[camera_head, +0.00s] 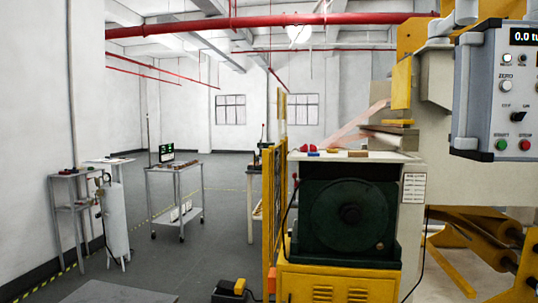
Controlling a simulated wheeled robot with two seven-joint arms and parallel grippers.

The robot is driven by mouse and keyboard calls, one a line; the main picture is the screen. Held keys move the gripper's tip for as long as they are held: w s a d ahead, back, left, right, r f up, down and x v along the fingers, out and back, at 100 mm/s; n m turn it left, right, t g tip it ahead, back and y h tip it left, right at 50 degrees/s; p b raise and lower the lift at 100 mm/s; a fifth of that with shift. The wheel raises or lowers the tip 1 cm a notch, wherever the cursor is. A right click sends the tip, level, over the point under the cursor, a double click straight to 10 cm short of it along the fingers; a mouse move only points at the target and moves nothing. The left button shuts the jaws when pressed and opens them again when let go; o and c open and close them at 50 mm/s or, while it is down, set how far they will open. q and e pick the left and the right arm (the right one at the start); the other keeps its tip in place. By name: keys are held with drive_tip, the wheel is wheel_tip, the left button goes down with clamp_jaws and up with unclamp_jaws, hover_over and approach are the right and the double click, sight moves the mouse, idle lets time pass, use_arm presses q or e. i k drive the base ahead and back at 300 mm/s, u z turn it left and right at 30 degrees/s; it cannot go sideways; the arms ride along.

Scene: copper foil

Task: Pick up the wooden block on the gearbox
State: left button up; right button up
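The gearbox (326,231) is a dark green housing with a round front cover, standing on a yellow base in the middle right. A pale top surface (408,158) lies above it. A small flat brown block (358,154), which looks like the wooden block, lies on that surface near its front edge. Neither of my grippers is in view, so nothing shows of what they hold.
Small red items (309,148) and a blue item (313,154) lie left of the block. A yellow guard (268,215) stands left of the gearbox. A grey control box (480,90) hangs at the upper right. Open floor (215,240) lies to the left, with a cart (174,170).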

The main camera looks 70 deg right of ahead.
sight(358, 154)
drive_tip(key=u, duration=0.35)
drive_tip(key=i, duration=4.7)
drive_tip(key=z, duration=3.15)
drive_tip(key=i, duration=3.9)
drive_tip(key=z, duration=0.75)
